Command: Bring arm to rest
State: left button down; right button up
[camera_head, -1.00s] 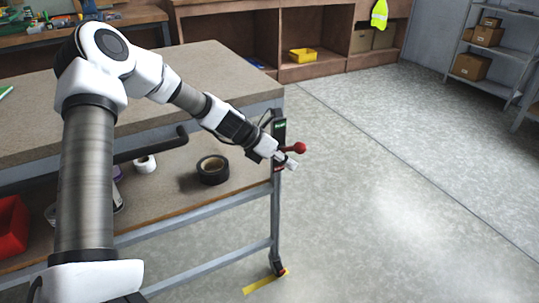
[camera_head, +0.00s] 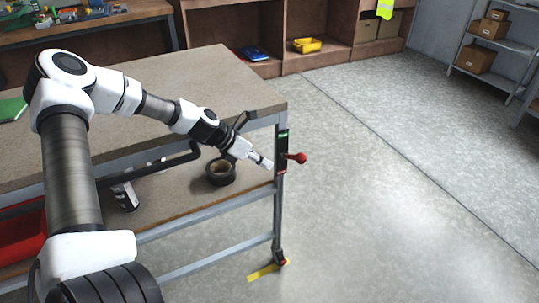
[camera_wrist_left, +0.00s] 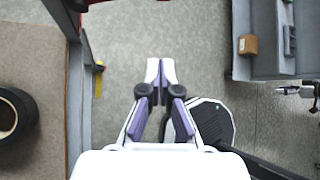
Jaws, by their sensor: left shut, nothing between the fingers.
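My left arm comes in from the left in the head view. Its gripper (camera_head: 266,164) is shut and empty, beside the end of the cart, close to the upright leg with the red-knobbed lever (camera_head: 297,158). In the left wrist view the gripper (camera_wrist_left: 160,68) points out over grey floor, its fingertips together with nothing between them. The cart's top (camera_head: 215,85) is bare near the arm. A roll of black tape (camera_head: 221,172) lies on the lower shelf; it also shows at the left of the wrist view (camera_wrist_left: 12,115). My right gripper does not show.
A green-and-black panel (camera_head: 282,150) is on the cart leg. A yellow floor strip (camera_head: 262,272) lies by the wheel. A red bin (camera_head: 22,238) and a can (camera_head: 125,196) are on the lower shelf. Open floor (camera_head: 390,200) lies to the right; shelving with boxes stands behind.

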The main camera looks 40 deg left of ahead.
pick_arm(q)
jog(key=s+d+f+m+g+y, duration=0.2)
jog(key=s+d+f+m, duration=0.4)
jog(key=s+m, duration=0.3)
jog(key=s+d+f+m+g+y+p, duration=0.1)
jog(key=s+d+f+m+g+y, duration=0.1)
jog(key=s+d+f+m, duration=0.4)
jog(key=s+d+f+m+g+y+p, duration=0.1)
jog(key=s+d+f+m, duration=0.5)
jog(key=s+m, duration=0.6)
jog(key=f+m+g+y, duration=0.1)
jog(key=m, duration=0.4)
jog(key=shift+s+d+m+g+y, duration=0.2)
jog(key=shift+d+m+g+y, duration=0.1)
jog(key=shift+m+g, duration=0.1)
jog(key=shift+a, duration=0.1)
